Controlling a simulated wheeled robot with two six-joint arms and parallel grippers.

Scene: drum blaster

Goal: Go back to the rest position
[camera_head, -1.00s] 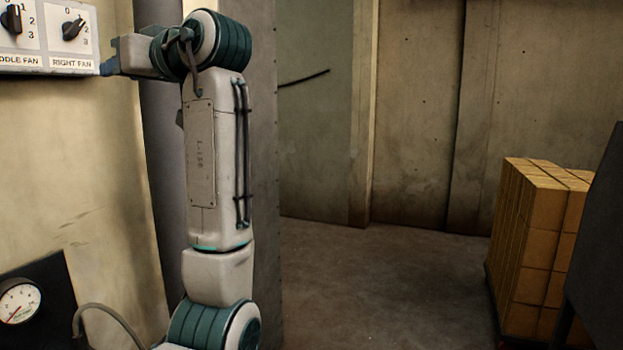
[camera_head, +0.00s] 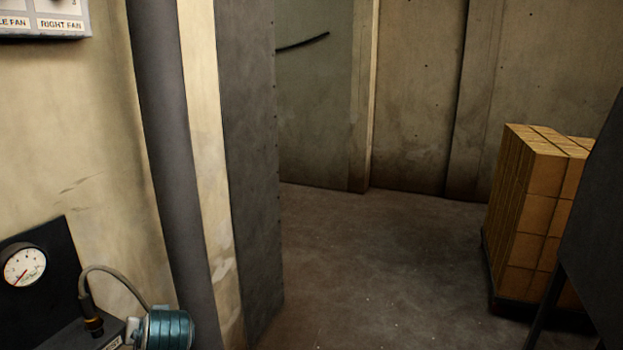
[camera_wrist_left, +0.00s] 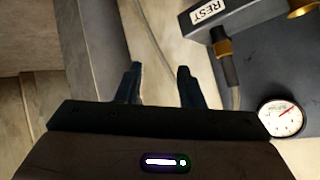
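My left gripper (camera_wrist_left: 158,78) shows in the left wrist view. Its two dark fingers stand apart with nothing between them, in front of a pale wall. My right gripper and arm show in neither view.
A panel with a gauge (camera_head: 24,265) and a hose (camera_head: 115,277) is at lower left. A box labelled REST (camera_wrist_left: 208,12) sits by it. A fan switch panel (camera_head: 45,20) is above. Stacked boxes (camera_head: 535,215) stand at right; the middle floor (camera_head: 390,260) is clear.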

